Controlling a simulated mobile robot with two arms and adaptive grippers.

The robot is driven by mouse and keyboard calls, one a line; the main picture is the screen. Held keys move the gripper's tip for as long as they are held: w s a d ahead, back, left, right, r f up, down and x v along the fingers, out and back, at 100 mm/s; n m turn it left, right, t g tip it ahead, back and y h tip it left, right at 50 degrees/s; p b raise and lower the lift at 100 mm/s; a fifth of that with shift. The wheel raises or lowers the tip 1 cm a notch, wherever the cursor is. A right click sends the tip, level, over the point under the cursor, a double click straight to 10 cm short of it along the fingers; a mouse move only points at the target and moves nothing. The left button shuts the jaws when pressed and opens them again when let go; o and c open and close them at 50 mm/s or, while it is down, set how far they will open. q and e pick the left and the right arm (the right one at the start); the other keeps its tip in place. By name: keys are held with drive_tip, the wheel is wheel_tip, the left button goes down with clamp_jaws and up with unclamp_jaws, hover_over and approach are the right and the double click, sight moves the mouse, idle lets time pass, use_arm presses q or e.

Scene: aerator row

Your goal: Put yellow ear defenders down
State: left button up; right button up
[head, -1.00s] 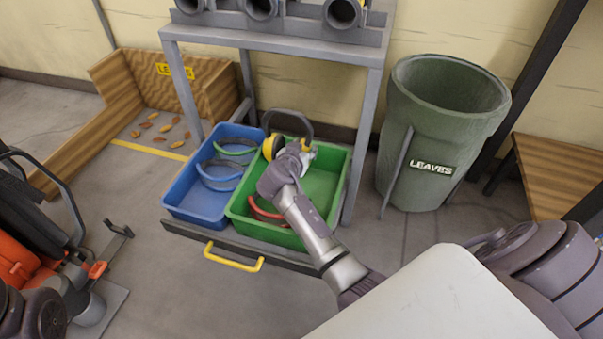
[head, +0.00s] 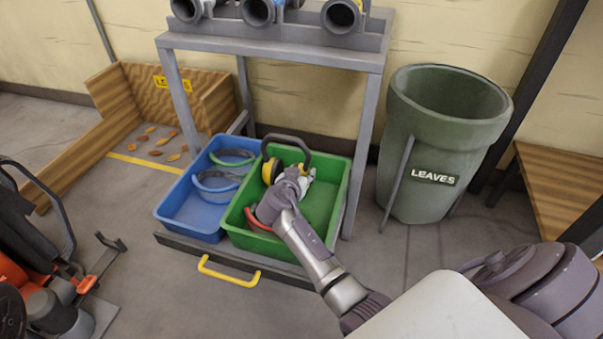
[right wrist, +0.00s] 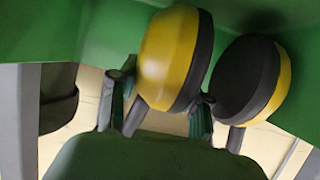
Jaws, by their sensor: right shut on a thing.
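The yellow ear defenders (head: 270,171) have yellow-and-black cups and a dark headband. They are at the back left of the green tray (head: 343,190), with the headband rising above its back rim. My right gripper (head: 299,176) reaches into the tray from the front and is shut on them. In the right wrist view, both ear cups of the ear defenders (right wrist: 168,60) show close to the fingers of my right gripper (right wrist: 160,108), against green tray walls. Whether the cups touch the tray floor cannot be told. My left gripper is not seen.
A blue tray (head: 178,205) with blue and green banded items stands left of the green one, both on a drawer with a yellow handle (head: 228,271). A red band (head: 257,222) lies in the green tray. A leaves bin (head: 440,130) stands right; a metal frame (head: 280,52) rises behind.

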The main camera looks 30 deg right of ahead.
drive_tip(key=shift+f, duration=0.3)
drive_tip(key=shift+r, duration=0.1)
drive_tip(key=o, duration=1.3)
drive_tip(key=shift+r, duration=0.1)
